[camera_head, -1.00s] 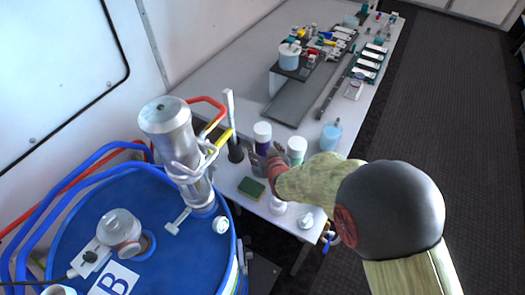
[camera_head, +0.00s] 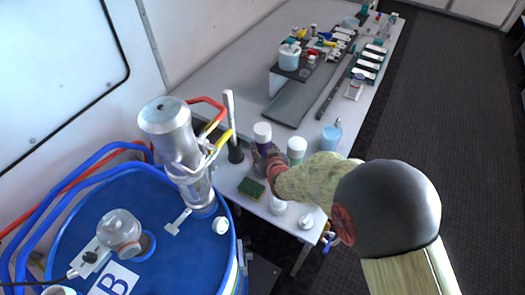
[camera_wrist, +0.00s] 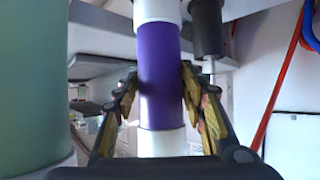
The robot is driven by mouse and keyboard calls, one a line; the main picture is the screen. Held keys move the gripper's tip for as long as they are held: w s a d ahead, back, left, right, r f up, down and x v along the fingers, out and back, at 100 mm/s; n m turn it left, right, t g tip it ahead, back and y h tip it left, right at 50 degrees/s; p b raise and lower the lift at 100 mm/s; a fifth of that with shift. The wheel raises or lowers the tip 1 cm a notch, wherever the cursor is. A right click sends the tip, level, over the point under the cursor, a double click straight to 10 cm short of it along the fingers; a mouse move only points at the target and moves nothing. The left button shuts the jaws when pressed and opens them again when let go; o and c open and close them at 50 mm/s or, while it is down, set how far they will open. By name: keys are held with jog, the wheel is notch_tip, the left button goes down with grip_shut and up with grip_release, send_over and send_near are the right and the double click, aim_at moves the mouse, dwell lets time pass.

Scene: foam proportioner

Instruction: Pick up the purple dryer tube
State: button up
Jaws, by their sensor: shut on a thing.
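The purple dryer tube (camera_head: 262,138) stands upright near the front of the grey table, with a white cap above a purple band. In the wrist view the purple tube (camera_wrist: 160,70) is in the middle, white above and below the band. My gripper (camera_wrist: 160,92) has a finger on each side of the purple band and is shut on it. In the head view my gripper (camera_head: 262,158) is at the tube's lower part and partly hides it. Whether the tube's base touches the table is hidden.
A green tube with a white cap (camera_head: 297,148) stands close on the right; its green side (camera_wrist: 30,80) fills the wrist view's left. A dark brush holder (camera_head: 235,150) stands left of the tube. A green sponge (camera_head: 251,188) lies in front. A blue drum (camera_head: 150,215) borders the table's left.

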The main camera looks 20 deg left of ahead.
jog(key=shift+r, duration=0.1)
jog(key=c, duration=0.6)
